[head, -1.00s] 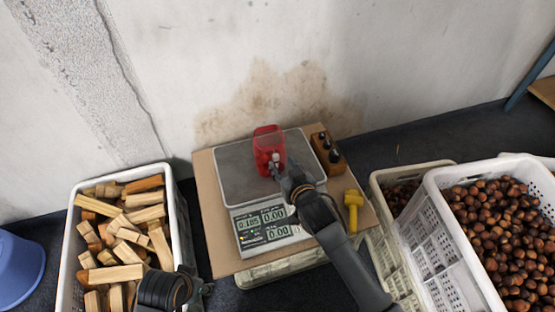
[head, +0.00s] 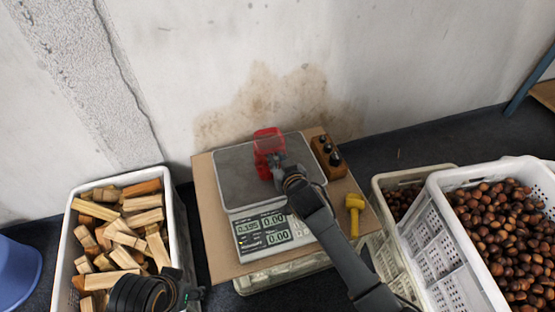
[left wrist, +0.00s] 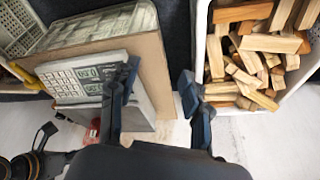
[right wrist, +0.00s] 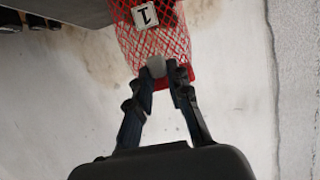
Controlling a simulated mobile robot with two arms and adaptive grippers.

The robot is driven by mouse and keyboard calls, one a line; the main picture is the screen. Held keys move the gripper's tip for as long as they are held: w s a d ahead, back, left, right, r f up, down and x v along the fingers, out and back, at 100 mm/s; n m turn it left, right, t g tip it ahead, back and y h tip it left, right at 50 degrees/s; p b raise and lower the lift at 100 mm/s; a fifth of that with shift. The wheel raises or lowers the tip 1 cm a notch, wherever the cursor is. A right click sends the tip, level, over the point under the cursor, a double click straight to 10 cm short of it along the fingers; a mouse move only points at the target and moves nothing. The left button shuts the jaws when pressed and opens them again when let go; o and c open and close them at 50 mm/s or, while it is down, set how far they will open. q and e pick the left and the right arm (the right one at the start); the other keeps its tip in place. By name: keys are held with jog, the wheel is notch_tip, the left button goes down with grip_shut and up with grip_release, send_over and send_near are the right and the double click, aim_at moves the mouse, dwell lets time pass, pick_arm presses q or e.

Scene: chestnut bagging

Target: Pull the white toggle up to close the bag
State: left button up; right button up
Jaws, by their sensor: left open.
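The red mesh bag (head: 266,142) stands on the scale's metal plate (head: 235,180). It also shows in the right wrist view (right wrist: 150,40), with a dark content and a white tag marked 1. In the head view my right gripper (head: 277,162) hides the toggle. My left gripper (left wrist: 160,82) is open and empty, away from the bag.
The scale's display panel (head: 270,232) faces front. A wooden weight block (head: 328,155) and a yellow hammer-like tool (head: 354,212) lie right of it. A crate of wood pieces (head: 68,230) is left; chestnut crates (head: 435,245) are right. The stained wall stands behind.

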grip_shut()
jog(key=shift+r, duration=0.2)
notch_tip(320, 180, up, 2)
jog(key=p, duration=0.2)
jog(key=shift+r+p, duration=0.15)
jog(key=shift+p, duration=0.25)
pick_arm(q)
notch_tip(320, 180, down, 17)
jog(key=s+g+p, duration=0.1)
jog(key=p, duration=0.1)
pick_arm(e)
notch_tip(320, 180, up, 2)
jog(key=shift+r, duration=0.15)
pick_arm(q)
jog(key=shift+f, duration=0.1)
pick_arm(e)
jog(key=o, duration=0.8)
grip_release()
pick_arm(q)
jog(key=shift+d, duration=0.1)
pick_arm(e)
jog(key=shift+s, duration=0.1)
jog(key=v, duration=1.2)
